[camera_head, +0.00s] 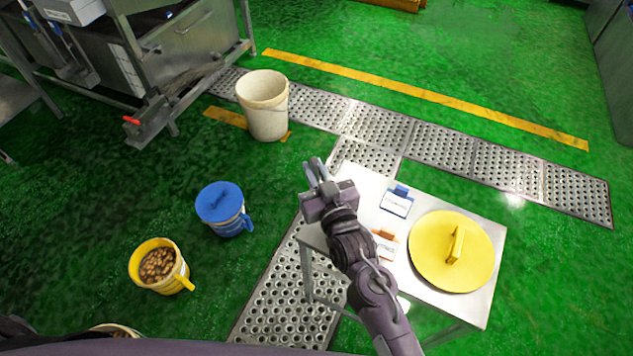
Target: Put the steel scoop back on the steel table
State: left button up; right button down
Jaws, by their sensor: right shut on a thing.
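The steel table (450,305) stands at the right of the head view, with a bare, shiny top around the things lying on it. My right gripper (316,172) is over the table's far left corner, with its arm reaching across the top from below. It is shut on a small grey metal piece, seemingly the steel scoop, which is mostly hidden by the fingers and wrist. I cannot tell whether this piece touches the table. My left gripper is not in view.
A blue-lidded bucket (221,207), a yellow bucket (158,267) with brown contents and a white bucket (264,105) stand on the green floor.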

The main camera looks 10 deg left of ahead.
notch_tip(320, 180, down, 5)
jog(key=shift+r, duration=0.1)
jog(key=shift+f, duration=0.25)
jog(key=shift+f, duration=0.2)
jog(key=c, duration=1.4)
grip_release()
jog(key=shift+r, duration=0.1)
